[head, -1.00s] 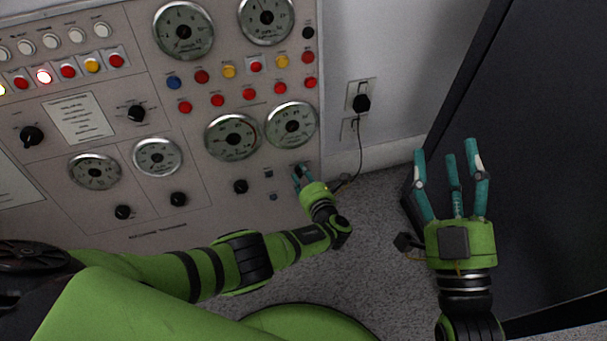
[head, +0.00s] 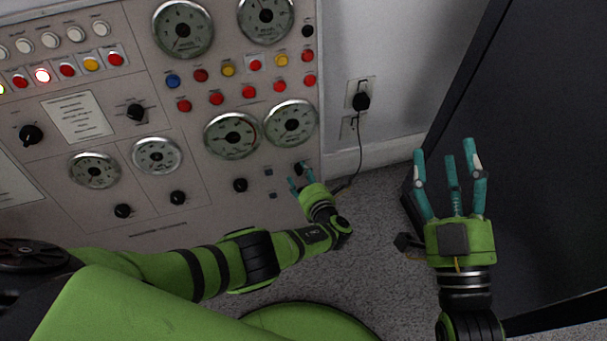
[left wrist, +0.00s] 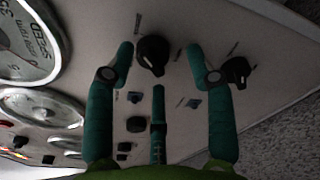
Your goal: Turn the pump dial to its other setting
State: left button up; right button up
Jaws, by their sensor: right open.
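A black knob (left wrist: 152,55) on the panel lies between the spread fingertips of my left gripper (left wrist: 160,60) in the left wrist view, with a small gap to each finger. A second black knob (left wrist: 236,70) sits just beyond the right finger. I cannot read which knob is the pump dial. In the head view my left gripper (head: 301,176) is open at the panel's lower right corner, partly covering a dark knob (head: 299,168). My right gripper (head: 447,151) is open and empty, away from the panel.
The control panel (head: 200,222) carries gauges, coloured buttons and several other knobs, including a nearby black knob (head: 240,185). A wall outlet with a plugged cord (head: 361,102) is right of it. A dark cabinet (head: 540,130) stands behind my right gripper.

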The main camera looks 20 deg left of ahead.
pick_arm(q)
jog(key=shift+r, duration=0.25)
jog(key=v, duration=1.2)
jog(key=shift+f, duration=0.2)
